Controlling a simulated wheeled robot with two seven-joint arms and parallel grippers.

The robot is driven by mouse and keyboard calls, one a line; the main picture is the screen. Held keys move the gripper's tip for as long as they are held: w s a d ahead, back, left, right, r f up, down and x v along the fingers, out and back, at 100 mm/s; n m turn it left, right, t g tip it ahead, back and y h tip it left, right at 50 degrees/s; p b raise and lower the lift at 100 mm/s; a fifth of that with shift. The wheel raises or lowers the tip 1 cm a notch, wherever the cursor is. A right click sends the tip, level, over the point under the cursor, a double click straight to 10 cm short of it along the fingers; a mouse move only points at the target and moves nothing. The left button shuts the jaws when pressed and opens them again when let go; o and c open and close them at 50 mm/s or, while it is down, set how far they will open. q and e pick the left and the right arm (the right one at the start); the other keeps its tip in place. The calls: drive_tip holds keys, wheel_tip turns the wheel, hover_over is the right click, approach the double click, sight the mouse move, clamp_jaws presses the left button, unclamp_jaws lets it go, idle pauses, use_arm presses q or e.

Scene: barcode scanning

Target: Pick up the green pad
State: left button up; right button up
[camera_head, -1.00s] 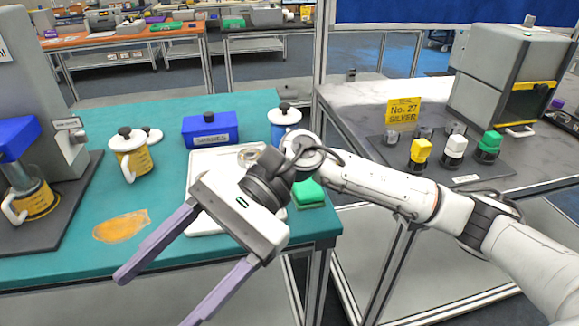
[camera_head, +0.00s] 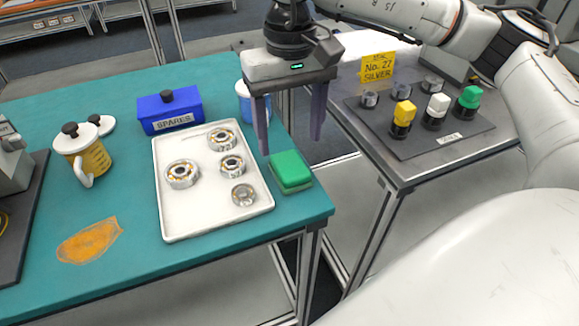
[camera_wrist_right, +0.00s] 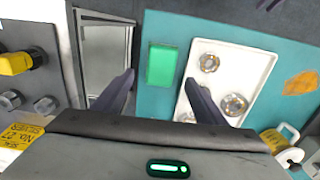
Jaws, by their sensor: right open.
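The green pad (camera_head: 290,170) lies on the teal table near its right front corner, just right of the white tray. It also shows in the right wrist view (camera_wrist_right: 161,65), between and beyond my fingers. My right gripper (camera_head: 290,146) is open and empty, fingers pointing down, above and behind the pad in the head view. Its two fingertips show in the wrist view (camera_wrist_right: 160,80), one on each side of the pad's line. I cannot tell the exact height above the pad. My left gripper is not in view.
The white tray (camera_head: 168,219) holds several metal bearings. A blue SPARES box (camera_head: 170,110) and a yellow-and-white jug (camera_head: 83,152) stand left of my gripper. The grey side bench (camera_head: 440,163) holds stamps with coloured tops and a yellow sign (camera_head: 377,68). A gap separates the tables.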

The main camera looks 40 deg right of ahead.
sight(290, 163)
drive_tip(key=f, duration=0.5)
drive_tip(key=shift+s+f+p, duration=0.15)
drive_tip(key=shift+s+p, duration=0.05)
drive_tip(key=shift+p, duration=0.2)
drive_tip(key=shift+a, duration=0.1)
drive_tip(key=c, duration=1.1)
drive_tip(key=shift+c, duration=0.2)
wheel_tip(290, 163, up, 10)
drive_tip(key=shift+b, duration=0.3)
